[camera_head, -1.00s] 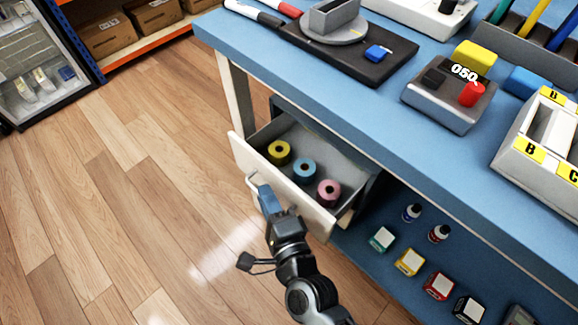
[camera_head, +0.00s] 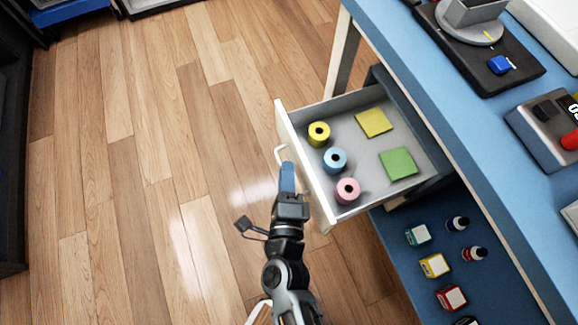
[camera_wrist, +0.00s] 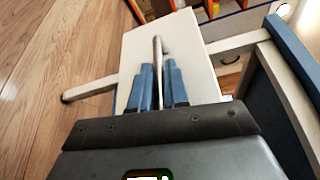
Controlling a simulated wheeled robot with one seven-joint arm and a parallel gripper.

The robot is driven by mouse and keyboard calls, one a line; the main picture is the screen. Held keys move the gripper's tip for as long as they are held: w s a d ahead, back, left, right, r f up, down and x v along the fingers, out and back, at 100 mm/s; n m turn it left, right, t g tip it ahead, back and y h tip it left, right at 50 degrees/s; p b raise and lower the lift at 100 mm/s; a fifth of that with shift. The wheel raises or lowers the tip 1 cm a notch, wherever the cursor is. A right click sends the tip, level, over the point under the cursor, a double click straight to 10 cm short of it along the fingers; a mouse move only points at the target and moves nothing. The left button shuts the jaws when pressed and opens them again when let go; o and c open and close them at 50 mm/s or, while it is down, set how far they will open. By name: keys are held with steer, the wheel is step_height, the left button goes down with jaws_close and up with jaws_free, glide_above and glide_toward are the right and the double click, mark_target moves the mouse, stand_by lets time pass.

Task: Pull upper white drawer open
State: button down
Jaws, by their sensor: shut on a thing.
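The upper white drawer (camera_head: 302,157) stands well out from under the blue workbench in the head view. Inside it are a yellow roll (camera_head: 319,133), a blue roll (camera_head: 335,160), a pink roll (camera_head: 348,190), a yellow pad (camera_head: 374,122) and a green pad (camera_head: 398,162). Its handle (camera_head: 280,153) is on the front panel. My gripper (camera_head: 287,172) is at that handle. In the wrist view the blue fingers (camera_wrist: 159,88) are shut on the handle bar (camera_wrist: 157,60), with the white front panel (camera_wrist: 135,58) behind it.
The blue workbench top (camera_head: 400,45) is at the upper right. A lower blue shelf (camera_head: 400,222) holds small boxes and bottles. A table leg (camera_head: 340,65) stands behind the drawer. The wooden floor (camera_head: 150,170) to the left is clear.

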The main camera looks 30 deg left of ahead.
steer(key=c, duration=1.2)
jaws_free()
steer(key=v, duration=0.7)
steer(key=shift+s+d, duration=0.25)
steer(key=shift+s, duration=0.1)
